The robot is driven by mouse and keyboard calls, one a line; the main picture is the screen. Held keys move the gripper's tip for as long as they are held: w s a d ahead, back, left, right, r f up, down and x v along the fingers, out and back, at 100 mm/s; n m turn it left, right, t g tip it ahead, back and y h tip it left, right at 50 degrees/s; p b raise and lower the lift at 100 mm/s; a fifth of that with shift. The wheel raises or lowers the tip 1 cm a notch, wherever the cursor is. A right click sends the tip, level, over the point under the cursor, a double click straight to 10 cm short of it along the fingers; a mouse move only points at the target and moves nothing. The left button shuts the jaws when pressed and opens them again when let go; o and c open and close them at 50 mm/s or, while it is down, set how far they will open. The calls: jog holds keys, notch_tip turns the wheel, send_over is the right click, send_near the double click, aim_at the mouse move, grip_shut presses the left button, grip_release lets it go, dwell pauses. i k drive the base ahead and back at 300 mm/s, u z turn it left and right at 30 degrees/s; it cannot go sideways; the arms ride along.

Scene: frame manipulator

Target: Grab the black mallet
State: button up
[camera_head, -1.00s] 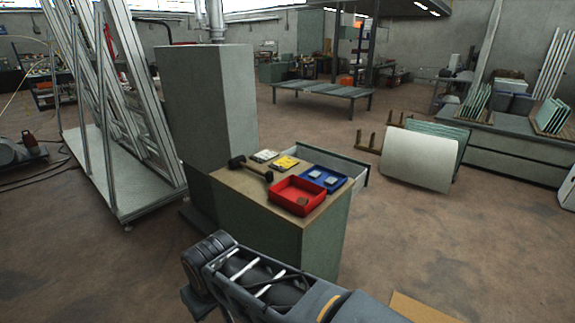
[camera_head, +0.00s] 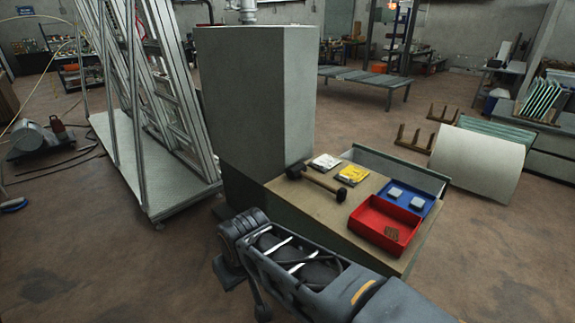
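The black mallet (camera_head: 318,180) lies on the wooden top of the cabinet (camera_head: 285,188), near its back left edge. Its dark head is at the left, and its brown handle runs right and toward me, ending in a dark grip. Nothing touches it from above. My arm reaches in from the bottom right, in front of the cabinet and below the mallet.
A red tray (camera_head: 377,233) with small brown pieces and a blue tray (camera_head: 428,207) with two grey pieces stand right of the mallet. White and yellow packets (camera_head: 352,175) lie behind it. A tall grey box (camera_head: 255,95) rises at left. Floor (camera_head: 90,260) is open at front left.

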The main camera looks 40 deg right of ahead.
aim_at(296, 171)
jog(key=i, duration=3.2)
jog(key=z, duration=3.6)
